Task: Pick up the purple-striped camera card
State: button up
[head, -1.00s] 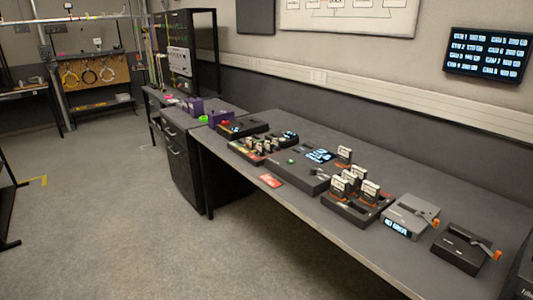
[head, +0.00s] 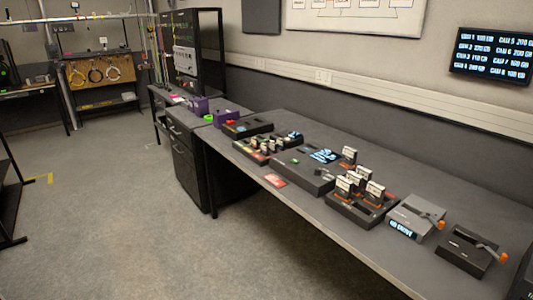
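Several upright cards with pale labels (head: 345,186) stand in a dark holder (head: 343,211) on the long grey bench. One more pale-labelled card (head: 348,155) stands just behind them. Smaller cards (head: 270,146) stand in a dark tray (head: 246,153) further left along the bench. The cards are too small in the picture to make out a purple stripe on any of them. My gripper is not in view.
A dark console with a lit screen (head: 322,155) lies between the tray and the holder. A grey device (head: 416,220) and a black one (head: 467,253), both with orange-ended levers, stand at right. A red card (head: 275,181) lies at the bench's front edge. The floor (head: 110,220) at left is clear.

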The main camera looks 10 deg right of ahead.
aim_at(264, 149)
jog(key=u, duration=0.3)
jog(key=i, duration=0.5)
jog(key=u, duration=0.5)
jog(key=i, duration=0.75)
jog(key=u, duration=0.3)
jog(key=i, duration=1.15)
jog(key=z, duration=0.1)
